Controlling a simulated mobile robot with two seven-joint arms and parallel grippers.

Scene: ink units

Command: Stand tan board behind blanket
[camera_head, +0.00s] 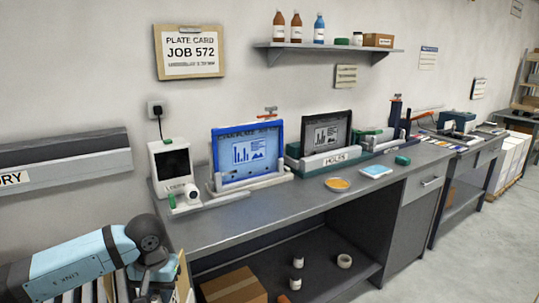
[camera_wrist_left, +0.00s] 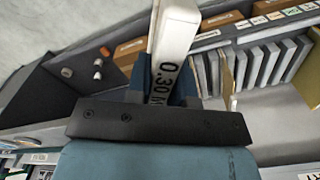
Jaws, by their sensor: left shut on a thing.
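My left gripper (camera_head: 155,277) is low at the left of the head view, in front of the bench's left end. In the left wrist view the left gripper (camera_wrist_left: 170,88) is shut on a white-edged piece (camera_wrist_left: 172,45) marked "0.30 M"; its far end leaves the frame. A tan edge (camera_head: 183,272) shows beside the gripper in the head view. I cannot tell which thing is the blanket. My right gripper is not in view.
The bench top (camera_head: 250,215) holds a blue-framed panel (camera_head: 247,155), a dark-framed panel (camera_head: 325,132) and a white device (camera_head: 171,165). An orange dish (camera_head: 337,184) lies near its front edge. The bench's front-left top is clear.

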